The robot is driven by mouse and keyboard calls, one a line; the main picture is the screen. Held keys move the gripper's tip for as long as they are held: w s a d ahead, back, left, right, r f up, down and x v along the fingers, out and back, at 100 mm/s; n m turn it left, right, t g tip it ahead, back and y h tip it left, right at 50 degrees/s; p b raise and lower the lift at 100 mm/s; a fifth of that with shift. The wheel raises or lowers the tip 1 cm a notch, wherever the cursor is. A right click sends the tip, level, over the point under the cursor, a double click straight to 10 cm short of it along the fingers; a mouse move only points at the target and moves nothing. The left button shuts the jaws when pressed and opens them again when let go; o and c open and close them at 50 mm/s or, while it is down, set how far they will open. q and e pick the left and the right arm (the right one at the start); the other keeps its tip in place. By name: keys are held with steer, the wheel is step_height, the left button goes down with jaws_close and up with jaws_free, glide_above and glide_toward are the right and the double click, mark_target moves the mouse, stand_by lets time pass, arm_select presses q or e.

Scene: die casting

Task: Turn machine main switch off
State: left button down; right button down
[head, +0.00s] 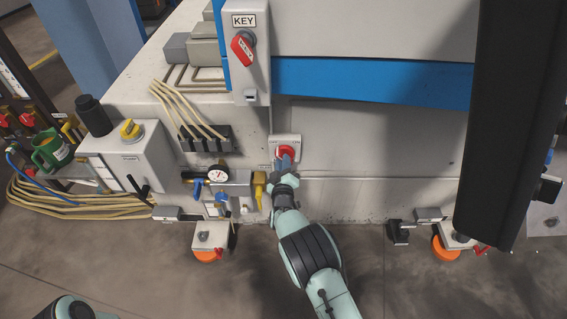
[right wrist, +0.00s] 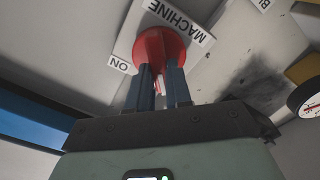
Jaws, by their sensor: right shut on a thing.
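The machine main switch (head: 286,152) is a red rotary knob on a pale plate, low on the machine's front in the head view. In the right wrist view the red knob (right wrist: 158,45) sits on a white label reading MACHINE, with an ON mark beside it. My right gripper (head: 284,165) reaches up to the switch from below. Its two blue-grey fingers (right wrist: 161,75) are closed on the knob, which hides part of it. Part of my left arm shows at the bottom left of the head view, but its gripper is out of frame.
A pressure gauge (head: 218,172) and a yellow handle (head: 259,184) are close to the left of my right gripper. A dark panel (head: 510,120) blocks the right side. Open floor lies in front.

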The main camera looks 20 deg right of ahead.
arm_select(q)
steer(key=shift+s+r, duration=0.1)
arm_select(e)
steer(key=shift+f+n, duration=0.2)
steer(key=shift+n, duration=0.2)
steer(key=c, duration=1)
jaws_free()
steer(key=shift+r, duration=0.1)
steer(key=shift+c, duration=0.2)
arm_select(q)
steer(key=s+d+r+g+p, duration=0.1)
steer(key=s+d+r+p, duration=0.1)
steer(key=s+r+p, duration=0.1)
steer(key=shift+s+d+r+h, duration=0.15)
steer(key=shift+s+h, duration=0.25)
steer(key=shift+s, duration=0.4)
arm_select(e)
steer(key=v, duration=1.3)
steer(key=shift+s, duration=0.2)
